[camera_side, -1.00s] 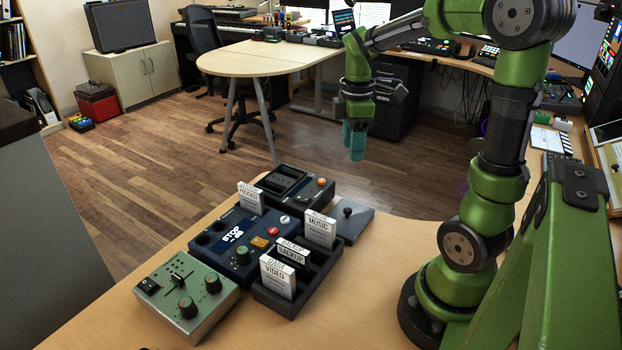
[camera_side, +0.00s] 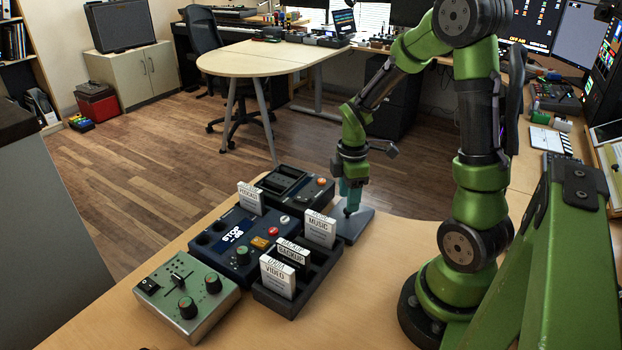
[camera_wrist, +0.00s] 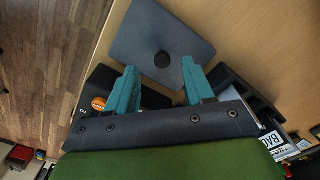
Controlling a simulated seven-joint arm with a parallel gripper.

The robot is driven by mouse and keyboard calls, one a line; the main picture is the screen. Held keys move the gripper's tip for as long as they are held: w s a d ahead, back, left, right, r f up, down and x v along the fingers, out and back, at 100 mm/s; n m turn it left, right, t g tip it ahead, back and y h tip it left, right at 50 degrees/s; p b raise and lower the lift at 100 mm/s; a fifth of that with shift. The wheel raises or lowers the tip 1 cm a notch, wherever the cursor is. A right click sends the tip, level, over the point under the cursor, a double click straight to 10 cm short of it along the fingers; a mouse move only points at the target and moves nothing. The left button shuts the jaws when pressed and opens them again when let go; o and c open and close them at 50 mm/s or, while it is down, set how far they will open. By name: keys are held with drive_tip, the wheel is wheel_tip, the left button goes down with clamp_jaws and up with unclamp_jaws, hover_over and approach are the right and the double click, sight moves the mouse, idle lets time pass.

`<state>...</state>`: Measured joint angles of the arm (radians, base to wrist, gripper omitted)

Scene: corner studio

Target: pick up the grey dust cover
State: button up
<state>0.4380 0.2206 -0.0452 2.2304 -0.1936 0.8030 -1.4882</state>
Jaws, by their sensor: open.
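In the wrist view my gripper (camera_wrist: 159,67) is open, with the knob showing between and slightly past the fingertips. The side view does not show clearly whether they touch it.
A dark card tray (camera_side: 285,303) with white upright cards stands left of the cover.

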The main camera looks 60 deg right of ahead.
sight(347, 216)
drive_tip(key=f, duration=0.3)
drive_tip(key=shift+a+f, duration=0.2)
drive_tip(key=shift+f, duration=0.05)
clamp_jaws()
